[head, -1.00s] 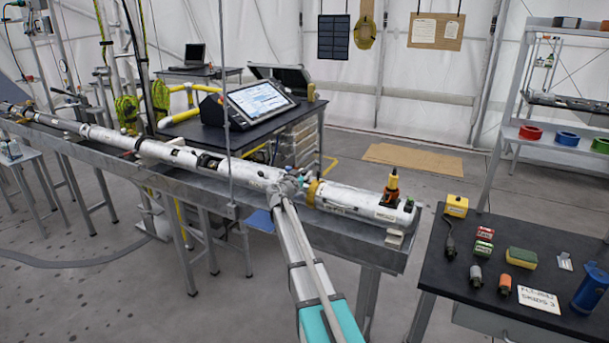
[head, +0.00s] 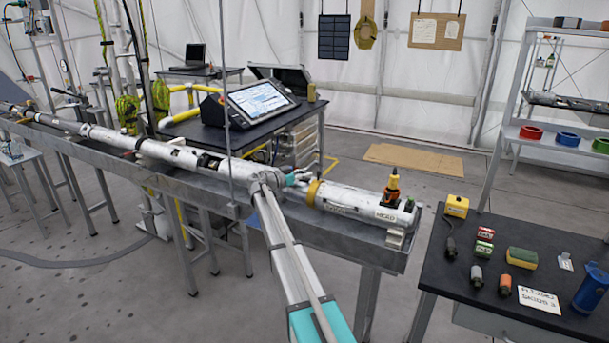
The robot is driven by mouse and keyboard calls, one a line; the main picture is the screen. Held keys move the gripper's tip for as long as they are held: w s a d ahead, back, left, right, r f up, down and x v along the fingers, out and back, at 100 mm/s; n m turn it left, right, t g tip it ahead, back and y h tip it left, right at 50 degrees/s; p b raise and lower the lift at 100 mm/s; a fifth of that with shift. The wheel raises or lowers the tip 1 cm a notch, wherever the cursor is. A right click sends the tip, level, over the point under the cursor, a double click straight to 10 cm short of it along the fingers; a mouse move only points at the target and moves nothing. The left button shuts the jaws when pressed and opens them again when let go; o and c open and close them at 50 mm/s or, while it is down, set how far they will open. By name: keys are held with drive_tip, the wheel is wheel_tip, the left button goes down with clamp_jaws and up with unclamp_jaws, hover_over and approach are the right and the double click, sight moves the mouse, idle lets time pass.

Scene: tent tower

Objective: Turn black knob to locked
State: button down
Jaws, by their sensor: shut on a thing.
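A long white tube (head: 345,199) lies along a grey metal trough, with a yellow-orange ring (head: 313,192) around it. My gripper (head: 304,180) is at the tube, just left of the ring, beyond the teal part of my wrist. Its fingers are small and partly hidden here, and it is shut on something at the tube. The black knob cannot be made out separately; my gripper and wrist cover that spot. Whether it points to locked cannot be read.
An orange-and-black tool (head: 392,187) stands upright on the tube's right end. A dark table (head: 430,290) with small items is at the right. A bench with a tilted screen (head: 262,102) stands behind the trough. Floor in front is clear.

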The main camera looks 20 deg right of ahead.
idle(0.4)
drive_tip(key=shift+c, duration=2)
unclamp_jaws()
drive_tip(key=shift+a, duration=0.1)
drive_tip(key=a, duration=1.2)
drive_tip(key=shift+s, duration=0.35)
drive_tip(key=shift+d, duration=0.1)
